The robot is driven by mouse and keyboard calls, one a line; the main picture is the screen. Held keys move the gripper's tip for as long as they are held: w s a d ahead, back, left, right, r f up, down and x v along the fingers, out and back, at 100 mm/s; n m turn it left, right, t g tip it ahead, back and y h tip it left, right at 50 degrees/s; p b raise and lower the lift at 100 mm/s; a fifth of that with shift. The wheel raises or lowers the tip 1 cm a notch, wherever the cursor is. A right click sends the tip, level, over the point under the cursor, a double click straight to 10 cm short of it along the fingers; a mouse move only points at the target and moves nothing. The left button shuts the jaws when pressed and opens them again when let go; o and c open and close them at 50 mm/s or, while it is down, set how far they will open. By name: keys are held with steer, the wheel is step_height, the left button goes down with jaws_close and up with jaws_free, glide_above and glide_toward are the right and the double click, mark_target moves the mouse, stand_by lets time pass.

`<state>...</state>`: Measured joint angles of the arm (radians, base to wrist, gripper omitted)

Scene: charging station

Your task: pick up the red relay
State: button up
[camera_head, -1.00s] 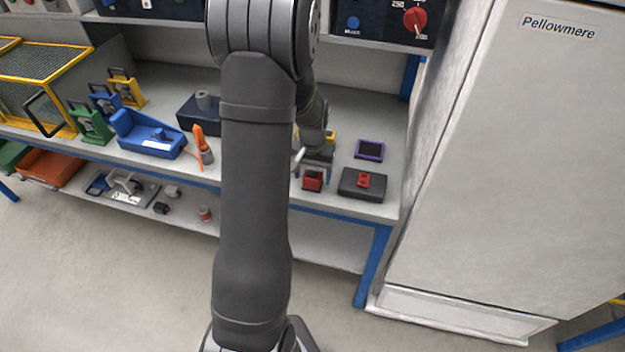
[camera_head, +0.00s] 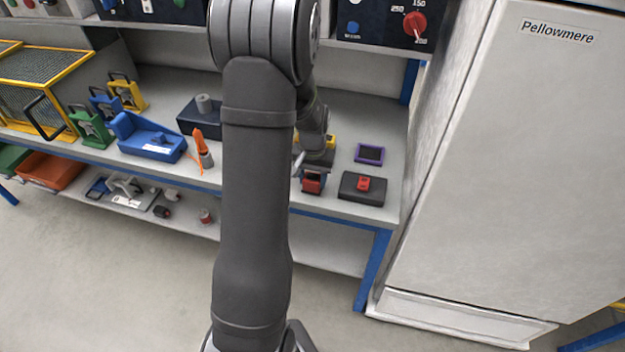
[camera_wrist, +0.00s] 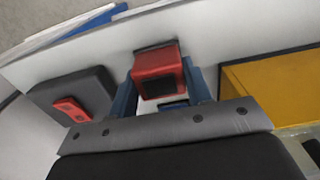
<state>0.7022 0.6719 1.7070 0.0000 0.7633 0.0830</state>
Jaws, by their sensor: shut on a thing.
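The red relay (camera_head: 312,184), a small red block with a dark face, is near the front edge of the bench. In the wrist view the red relay (camera_wrist: 158,72) sits between my two blue fingers. My gripper (camera_head: 313,175) is shut on it from above; it also shows in the wrist view (camera_wrist: 160,88). I cannot tell whether the relay still touches the bench. My wrist hides part of the area behind it.
A dark box with a red part on top (camera_head: 364,184) stands close to the right, also in the wrist view (camera_wrist: 70,108). A purple-framed panel (camera_head: 369,154) lies behind it. A yellow block (camera_wrist: 270,88) is beside my fingers. A white cabinet (camera_head: 500,170) stands at the right.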

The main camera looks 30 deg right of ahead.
mark_target(313, 176)
steer(key=shift+r, duration=0.55)
step_height(313, 176, up, 3)
steer(key=s+d+r, duration=0.5)
steer(key=s+r, duration=0.1)
steer(key=s, duration=0.4)
steer(key=w+d+f, duration=0.3)
steer(key=w+d, duration=1)
steer(key=d, duration=0.4)
steer(key=shift+d, duration=0.35)
steer(key=shift+s+f, duration=0.1)
steer(key=shift+f, duration=0.05)
steer(key=shift+f, duration=3.2)
